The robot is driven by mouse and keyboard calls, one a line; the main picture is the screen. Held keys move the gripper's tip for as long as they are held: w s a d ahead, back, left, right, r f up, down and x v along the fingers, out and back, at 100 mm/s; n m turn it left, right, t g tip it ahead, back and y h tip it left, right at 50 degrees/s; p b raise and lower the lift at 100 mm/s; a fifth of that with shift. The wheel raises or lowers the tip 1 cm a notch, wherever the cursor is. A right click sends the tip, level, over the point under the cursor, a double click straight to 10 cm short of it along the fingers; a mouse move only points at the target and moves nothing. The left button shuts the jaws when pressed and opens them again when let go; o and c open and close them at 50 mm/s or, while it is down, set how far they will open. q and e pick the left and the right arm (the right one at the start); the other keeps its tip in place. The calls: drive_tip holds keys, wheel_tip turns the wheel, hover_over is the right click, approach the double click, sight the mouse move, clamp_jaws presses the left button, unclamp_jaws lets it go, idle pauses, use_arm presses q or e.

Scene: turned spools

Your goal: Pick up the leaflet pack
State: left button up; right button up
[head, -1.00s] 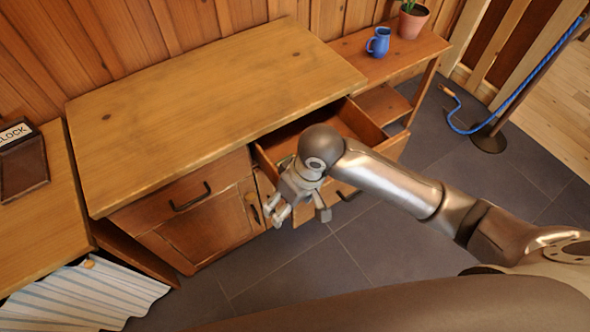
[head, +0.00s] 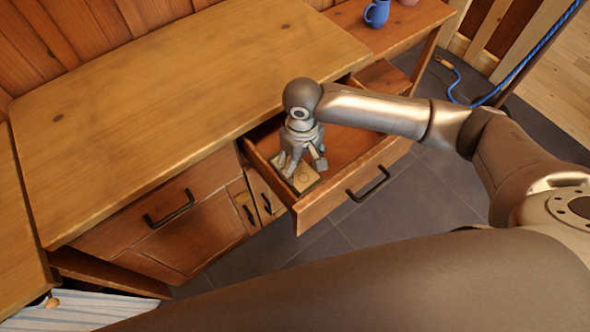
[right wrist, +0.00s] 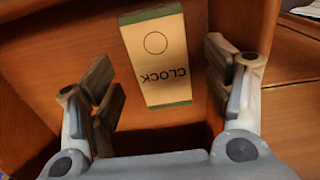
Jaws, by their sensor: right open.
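The leaflet pack (right wrist: 156,62) is a flat cream block with green ends, the word CLOCK and a circle on its face. It lies in the open drawer (head: 354,150), and part of it shows in the head view (head: 307,180) below my gripper. My right gripper (head: 303,164) is over the drawer with its fingers pointing down at the pack. In the right wrist view the right gripper (right wrist: 163,85) is open, one finger on each side of the pack, with nothing between the pads. I cannot tell how far above it they are. My left gripper is out of view.
The wooden cabinet top (head: 180,100) overhangs behind. A blue jug (head: 376,13) stands on the lower shelf at the back right. Grey floor tiles are clear in front.

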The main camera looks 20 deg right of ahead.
sight(300, 174)
drive_tip(key=shift+f, duration=0.35)
drive_tip(key=f, duration=0.4)
drive_tip(key=shift+w+f+b, duration=0.2)
drive_tip(key=shift+w+b, duration=0.1)
drive_tip(key=shift+w, duration=0.05)
drive_tip(key=shift+d+f, duration=0.1)
drive_tip(key=shift+f, duration=0.2)
drive_tip(key=c, duration=0.5)
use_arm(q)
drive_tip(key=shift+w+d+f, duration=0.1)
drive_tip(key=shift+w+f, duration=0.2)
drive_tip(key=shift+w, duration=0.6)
use_arm(e)
drive_tip(key=c, duration=0.4)
